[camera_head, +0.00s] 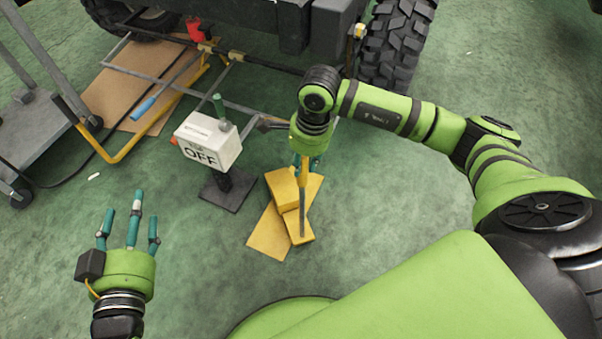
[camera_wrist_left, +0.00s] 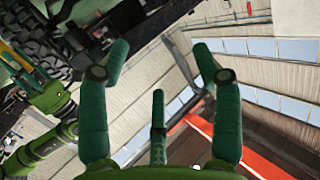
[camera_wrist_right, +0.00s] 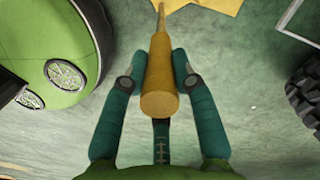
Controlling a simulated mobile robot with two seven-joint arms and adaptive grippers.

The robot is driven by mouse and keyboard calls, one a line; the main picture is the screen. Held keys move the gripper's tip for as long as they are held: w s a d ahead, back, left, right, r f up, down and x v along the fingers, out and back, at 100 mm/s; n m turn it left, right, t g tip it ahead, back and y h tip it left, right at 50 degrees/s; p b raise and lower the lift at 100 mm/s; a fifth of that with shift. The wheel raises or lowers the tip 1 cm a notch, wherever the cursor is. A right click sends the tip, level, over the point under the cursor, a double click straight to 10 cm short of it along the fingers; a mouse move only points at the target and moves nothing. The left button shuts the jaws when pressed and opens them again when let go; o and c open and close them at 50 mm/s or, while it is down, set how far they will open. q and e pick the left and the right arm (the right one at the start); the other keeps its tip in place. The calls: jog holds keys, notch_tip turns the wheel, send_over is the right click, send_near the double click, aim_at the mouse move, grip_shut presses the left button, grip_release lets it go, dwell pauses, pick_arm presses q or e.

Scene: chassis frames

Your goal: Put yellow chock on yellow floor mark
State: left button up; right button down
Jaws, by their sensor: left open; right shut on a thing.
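The yellow chock (camera_head: 281,188) is a blocky piece with a long thin handle. It overlaps the flat yellow floor mark (camera_head: 266,236), turned at an angle to it. I cannot tell whether it touches the floor. My right gripper (camera_head: 304,163) is above it, shut on the chock's yellow handle; the right wrist view shows the handle (camera_wrist_right: 159,75) between the fingers (camera_wrist_right: 158,85). Yellow surfaces show only at that view's top edge. My left gripper (camera_head: 129,218) is open and empty at the lower left, its fingers (camera_wrist_left: 160,85) spread and pointing up.
A white OFF box (camera_head: 208,142) on a dark base (camera_head: 229,190) stands just left of the mark. A vehicle with a large tyre (camera_head: 396,42) is behind. A cardboard sheet (camera_head: 140,85) and grey cart (camera_head: 35,125) are at the left.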

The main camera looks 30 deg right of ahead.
jog(key=shift+w+a+f, duration=0.15)
jog(key=shift+w+a, duration=0.1)
notch_tip(320, 180, down, 4)
jog(key=shift+r+b, duration=0.2)
jog(key=shift+b, duration=0.4)
pick_arm(q)
notch_tip(320, 180, up, 8)
jog(key=d+m+t+h, duration=0.1)
jog(key=d+t+h, duration=0.1)
jog(key=t, duration=0.2)
jog(key=shift+s+h, duration=0.4)
jog(key=shift+s, duration=0.05)
pick_arm(e)
jog(key=shift+f, duration=0.1)
pick_arm(q)
jog(key=shift+d, duration=0.15)
pick_arm(e)
jog(key=c, duration=1)
grip_release()
jog(key=shift+s+f, duration=0.1)
jog(key=shift+s, duration=0.05)
pick_arm(q)
jog(key=shift+s+r, duration=0.1)
